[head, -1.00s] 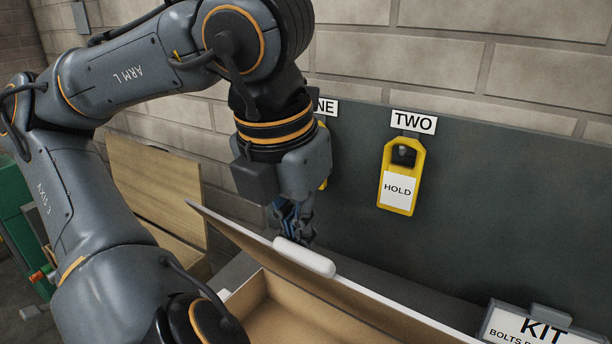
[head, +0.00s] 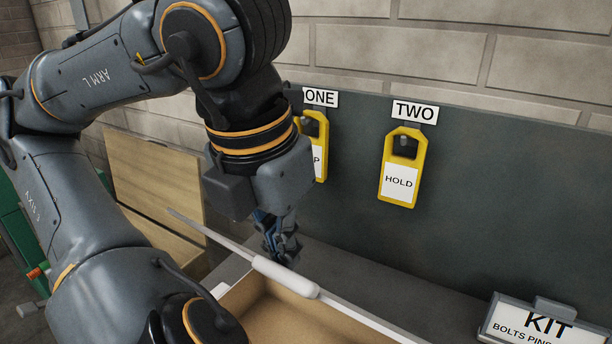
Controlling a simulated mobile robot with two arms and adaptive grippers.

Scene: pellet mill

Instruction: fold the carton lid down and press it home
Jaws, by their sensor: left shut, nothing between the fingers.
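The carton (head: 275,318) is an open brown box at the bottom middle of the head view. My right gripper is not in view.
A yellow HOLD tag (head: 403,165) hangs under a TWO label on the dark back panel, and another yellow tag (head: 322,150) hangs under ONE. A KIT sign (head: 543,322) stands at the lower right. A wooden board (head: 152,178) leans at the left.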

